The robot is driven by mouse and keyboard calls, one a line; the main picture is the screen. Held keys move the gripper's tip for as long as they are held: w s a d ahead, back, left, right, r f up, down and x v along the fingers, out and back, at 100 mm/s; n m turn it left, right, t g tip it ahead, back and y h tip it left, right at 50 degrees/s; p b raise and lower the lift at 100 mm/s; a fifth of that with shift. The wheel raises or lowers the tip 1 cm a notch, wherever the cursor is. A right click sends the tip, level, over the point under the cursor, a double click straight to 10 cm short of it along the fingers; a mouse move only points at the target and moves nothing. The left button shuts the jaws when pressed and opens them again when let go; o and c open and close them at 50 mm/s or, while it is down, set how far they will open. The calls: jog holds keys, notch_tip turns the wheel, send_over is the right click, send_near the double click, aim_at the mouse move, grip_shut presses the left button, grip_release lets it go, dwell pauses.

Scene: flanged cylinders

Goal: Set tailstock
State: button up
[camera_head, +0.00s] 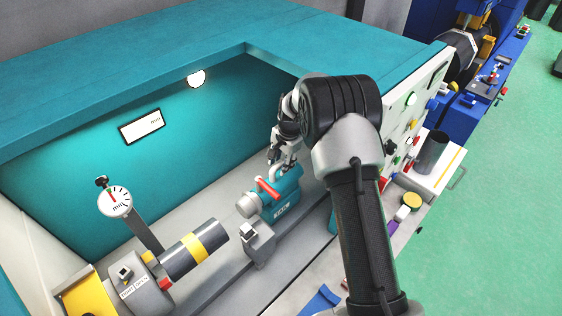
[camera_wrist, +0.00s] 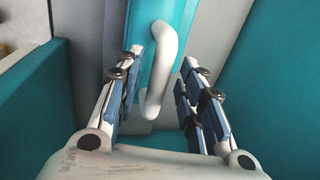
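The tailstock (camera_head: 281,197) is a teal block with a grey nose and a red lever (camera_head: 268,188) on top. It sits on the rails inside the teal machine housing. A pale curved handle (camera_head: 275,170) rises from its back end; the handle also shows in the wrist view (camera_wrist: 160,68). My gripper (camera_head: 277,156) is just above this handle. In the wrist view my gripper (camera_wrist: 155,88) is open, with its blue-padded fingers on either side of the handle and visible gaps. The lever is not clear in the wrist view.
A dark cylinder (camera_head: 180,262) with a yellow band is held at the left, beside a dial gauge (camera_head: 115,202). A grey block (camera_head: 258,244) stands in front of the tailstock. The housing's back wall (camera_head: 60,185) and right control panel (camera_head: 413,105) bound the space.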

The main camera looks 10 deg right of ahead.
grip_shut()
dwell(0.5)
jog(key=w+d, duration=0.1)
jog(key=d, duration=0.1)
jog(key=w+d, duration=0.1)
jog(key=shift+w+d+r+b, duration=0.1)
jog(key=shift+w+d+b, duration=0.1)
jog(key=shift+d+b, duration=0.15)
jog(key=shift+a, duration=0.1)
jog(key=shift+c, duration=1.4)
grip_release()
jog(key=shift+o, duration=1.3)
jog(key=shift+d, duration=0.2)
jog(key=shift+o, duration=0.9)
jog(key=shift+a, duration=0.2)
